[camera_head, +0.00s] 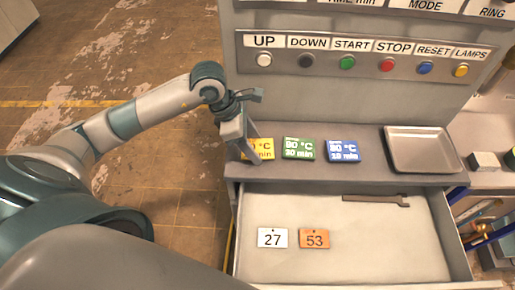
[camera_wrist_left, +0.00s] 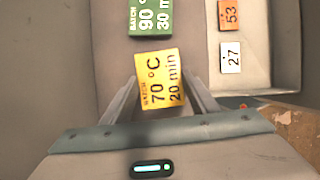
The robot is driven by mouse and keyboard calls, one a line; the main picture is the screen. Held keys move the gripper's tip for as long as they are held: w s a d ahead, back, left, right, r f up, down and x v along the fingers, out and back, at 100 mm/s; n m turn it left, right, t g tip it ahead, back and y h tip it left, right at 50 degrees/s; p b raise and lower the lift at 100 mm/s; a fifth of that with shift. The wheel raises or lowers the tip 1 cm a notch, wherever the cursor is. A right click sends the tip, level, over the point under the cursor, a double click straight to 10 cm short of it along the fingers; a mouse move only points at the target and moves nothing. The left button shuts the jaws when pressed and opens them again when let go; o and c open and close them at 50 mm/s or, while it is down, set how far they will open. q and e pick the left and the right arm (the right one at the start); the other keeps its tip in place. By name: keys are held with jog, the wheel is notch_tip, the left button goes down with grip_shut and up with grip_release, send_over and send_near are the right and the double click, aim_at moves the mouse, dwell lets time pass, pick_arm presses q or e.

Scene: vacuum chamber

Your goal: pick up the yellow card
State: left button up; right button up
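The yellow card (camera_head: 263,149) lies on the grey ledge below the button panel, at the left end of a row of cards. My left gripper (camera_head: 246,154) points down over it and hides its left part. In the left wrist view the yellow card (camera_wrist_left: 160,82) reads 70 °C, 20 min. There my left gripper (camera_wrist_left: 160,90) is open, with one finger on each side of the card's near part. I cannot tell whether the fingers touch it. My right gripper is not in view.
A green card (camera_head: 299,149) and a blue card (camera_head: 343,151) lie to the right, then a metal tray (camera_head: 423,166). Below, an open drawer (camera_head: 350,268) holds a white tag (camera_head: 272,238), an orange tag (camera_head: 314,239) and a wrench-like tool (camera_head: 376,199).

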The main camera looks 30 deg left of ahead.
aim_at(268, 154)
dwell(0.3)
pick_arm(q)
jog(key=shift+r+b, duration=0.5)
jog(key=shift+r, duration=0.35)
notch_tip(268, 154, up, 2)
jog(key=shift+r+b, duration=0.1)
jog(key=shift+b, duration=0.4)
jog(key=d, duration=0.1)
jog(key=d+r, duration=0.1)
jog(key=d, duration=0.1)
jog(key=d+r+b, duration=0.1)
jog(key=shift+d+r, duration=0.15)
jog(key=shift+r, duration=0.1)
jog(key=d+r+b, duration=0.2)
jog(key=d+r, duration=0.2)
jog(key=d, duration=0.3)
jog(key=shift+s+d+r, duration=0.15)
jog(key=shift+d+r, duration=0.05)
jog(key=shift+r, duration=0.1)
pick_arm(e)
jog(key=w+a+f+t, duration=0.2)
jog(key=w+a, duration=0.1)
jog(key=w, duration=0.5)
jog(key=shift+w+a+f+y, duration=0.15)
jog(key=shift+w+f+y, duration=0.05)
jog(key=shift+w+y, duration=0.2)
pick_arm(q)
jog(key=shift+f, duration=0.1)
